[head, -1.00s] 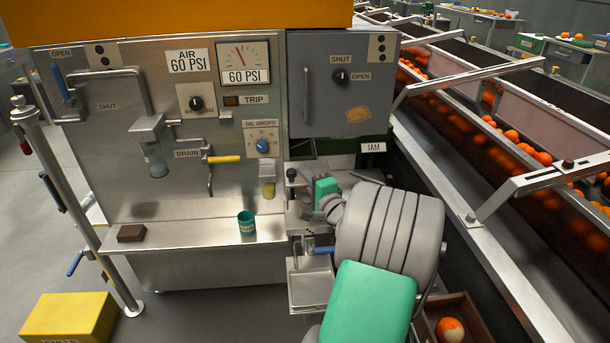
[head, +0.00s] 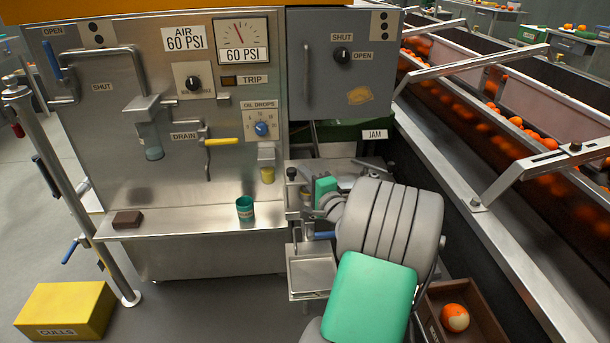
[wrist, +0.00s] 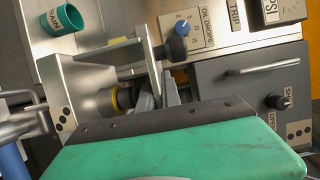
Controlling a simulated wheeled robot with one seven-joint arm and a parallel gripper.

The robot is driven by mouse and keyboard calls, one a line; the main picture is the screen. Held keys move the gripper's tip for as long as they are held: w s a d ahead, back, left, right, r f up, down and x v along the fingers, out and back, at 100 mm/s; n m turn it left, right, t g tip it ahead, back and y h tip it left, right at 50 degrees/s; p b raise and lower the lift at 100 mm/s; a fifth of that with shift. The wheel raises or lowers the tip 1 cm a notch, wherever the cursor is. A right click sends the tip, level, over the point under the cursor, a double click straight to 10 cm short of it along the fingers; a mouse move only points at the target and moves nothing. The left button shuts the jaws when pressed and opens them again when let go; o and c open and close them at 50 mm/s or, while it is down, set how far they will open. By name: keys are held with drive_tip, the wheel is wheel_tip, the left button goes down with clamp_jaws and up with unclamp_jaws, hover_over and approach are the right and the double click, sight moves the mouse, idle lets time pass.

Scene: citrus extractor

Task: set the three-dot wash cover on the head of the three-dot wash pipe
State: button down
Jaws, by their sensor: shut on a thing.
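The wash cover, seemingly a bright metal piece (wrist: 125,53) with a dark round knob, is in my gripper (wrist: 158,95). In the head view the knobbed piece (head: 292,190) stands upright left of my wrist. My gripper is shut on it; the arm partly hides the jaws. The three-dot wash pipe appears in the wrist view as a grey pipe (wrist: 20,118), beside a metal block bearing a three-dot label (wrist: 62,117). A yellow ring with a dark middle (wrist: 119,97) shows close to the fingers. I cannot tell whether cover and pipe head touch.
A teal cup (head: 245,208) and a brown block (head: 127,219) stand on the steel shelf (head: 190,229). A metal tray (head: 312,273) lies below my wrist. A grey cabinet (head: 335,75) rises behind it. The conveyor (head: 460,125) runs along the right.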

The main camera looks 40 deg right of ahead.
drive_tip(key=shift+f+b, duration=0.4)
drive_tip(key=c, duration=1.5)
unclamp_jaws()
drive_tip(key=shift+o, duration=0.2)
drive_tip(key=shift+f, duration=0.1)
drive_tip(key=shift+f, duration=0.1)
drive_tip(key=p+v, duration=0.1)
drive_tip(key=v, duration=0.7)
drive_tip(key=shift+r, duration=0.2)
